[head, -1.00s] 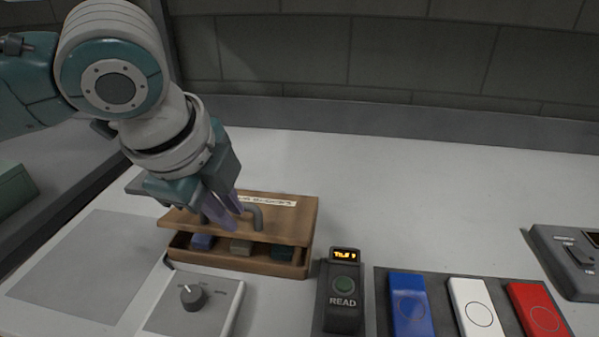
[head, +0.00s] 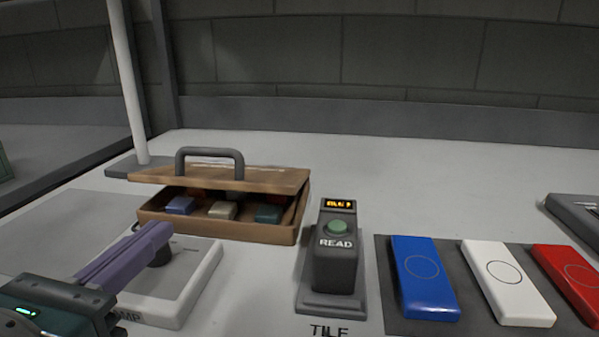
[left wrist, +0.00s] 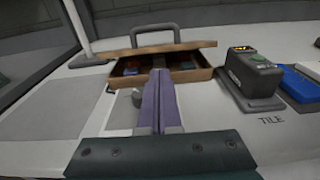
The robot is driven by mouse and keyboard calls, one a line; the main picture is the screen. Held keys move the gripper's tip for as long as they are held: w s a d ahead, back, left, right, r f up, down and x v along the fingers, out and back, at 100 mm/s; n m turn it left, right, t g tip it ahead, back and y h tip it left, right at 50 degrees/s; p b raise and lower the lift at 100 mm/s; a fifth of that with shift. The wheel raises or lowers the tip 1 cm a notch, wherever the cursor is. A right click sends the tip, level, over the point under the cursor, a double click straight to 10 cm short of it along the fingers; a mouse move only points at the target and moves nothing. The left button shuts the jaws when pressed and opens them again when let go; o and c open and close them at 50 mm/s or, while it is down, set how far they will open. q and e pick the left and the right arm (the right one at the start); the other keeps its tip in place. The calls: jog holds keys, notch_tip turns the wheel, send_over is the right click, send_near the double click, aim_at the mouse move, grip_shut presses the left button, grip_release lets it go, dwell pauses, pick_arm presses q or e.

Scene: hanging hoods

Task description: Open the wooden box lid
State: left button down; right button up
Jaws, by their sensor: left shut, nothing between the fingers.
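The wooden box (head: 220,228) stands on the white counter, left of centre. Its lid (head: 270,179) is raised and tilted, with a dark grey handle (head: 210,152) on top. Coloured blocks show inside through the front gap, including a purple one (head: 180,205), a beige one (head: 222,210) and a teal one (head: 268,214). My left gripper (head: 160,232) is shut and empty, in front of the box and over the knob panel, apart from the lid. In the left wrist view the closed purple fingers (left wrist: 159,80) point at the box front, and the lid (left wrist: 190,46) stands above them. My right gripper is not in view.
A black READ device (head: 335,250) stands right of the box. Blue (head: 423,277), white (head: 505,283) and red (head: 578,275) tiles lie on a dark mat further right. The grey knob panel (head: 190,295) lies in front of the box. A pole (head: 128,90) rises behind it.

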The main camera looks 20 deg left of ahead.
pick_arm(q)
send_near(198, 178)
jog(key=w, duration=0.3)
jog(key=w+d+f, duration=0.1)
jog(key=w, duration=0.1)
jog(key=shift+w+a+r+p, duration=0.25)
jog(key=shift+w+r+p, duration=0.7)
jog(key=shift+r, duration=0.05)
jog(key=shift+w+a+r, duration=0.1)
jog(key=shift+w+r, duration=0.15)
jog(key=shift+w, duration=0.25)
